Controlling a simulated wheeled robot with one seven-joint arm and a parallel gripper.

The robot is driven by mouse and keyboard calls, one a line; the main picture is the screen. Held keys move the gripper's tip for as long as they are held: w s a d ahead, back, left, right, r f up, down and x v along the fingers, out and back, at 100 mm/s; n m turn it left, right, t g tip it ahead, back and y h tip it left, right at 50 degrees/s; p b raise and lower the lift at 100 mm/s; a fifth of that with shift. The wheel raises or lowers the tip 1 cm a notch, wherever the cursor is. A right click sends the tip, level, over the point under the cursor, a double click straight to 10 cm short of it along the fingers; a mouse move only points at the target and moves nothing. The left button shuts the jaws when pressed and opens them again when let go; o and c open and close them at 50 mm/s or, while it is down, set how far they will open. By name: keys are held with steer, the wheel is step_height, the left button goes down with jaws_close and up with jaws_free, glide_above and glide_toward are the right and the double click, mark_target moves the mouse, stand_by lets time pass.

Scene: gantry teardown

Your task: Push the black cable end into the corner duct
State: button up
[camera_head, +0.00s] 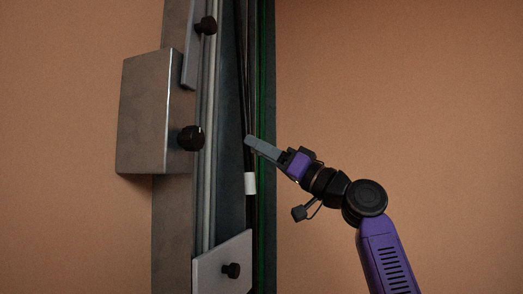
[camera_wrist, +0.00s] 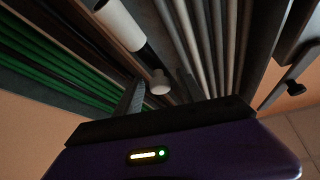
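The black cable (camera_head: 248,158) runs down the corner duct (camera_head: 229,135) of the upright column, with a white band (camera_head: 250,183) on it. In the wrist view a white sleeve (camera_wrist: 120,24), a short black length (camera_wrist: 148,58) and a rounded pale tip (camera_wrist: 160,82) lie in line. The tip shows between my fingers, apart from both as far as I can tell. My gripper (camera_head: 248,141) reaches in from the right, its fingertips by the cable just above the white band. The wrist view shows a gap between its fingers (camera_wrist: 160,95). Contact with the cable is unclear.
A grey metal box (camera_head: 146,115) with a black knob (camera_head: 191,138) stands out left of the duct. A lower plate (camera_head: 221,267) with a knob covers the duct's bottom, and another plate (camera_head: 190,50) is above. Green strips (camera_head: 265,80) line the right edge. The right side is open.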

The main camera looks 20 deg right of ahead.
steer(key=shift+f, duration=0.1)
steer(key=b+v, duration=0.2)
steer(key=v, duration=0.5)
steer(key=shift+s+d+b, duration=0.25)
steer(key=shift+s+b, duration=0.05)
steer(key=shift+b, duration=0.1)
steer(key=shift+f, duration=0.15)
steer(key=shift+c, duration=0.4)
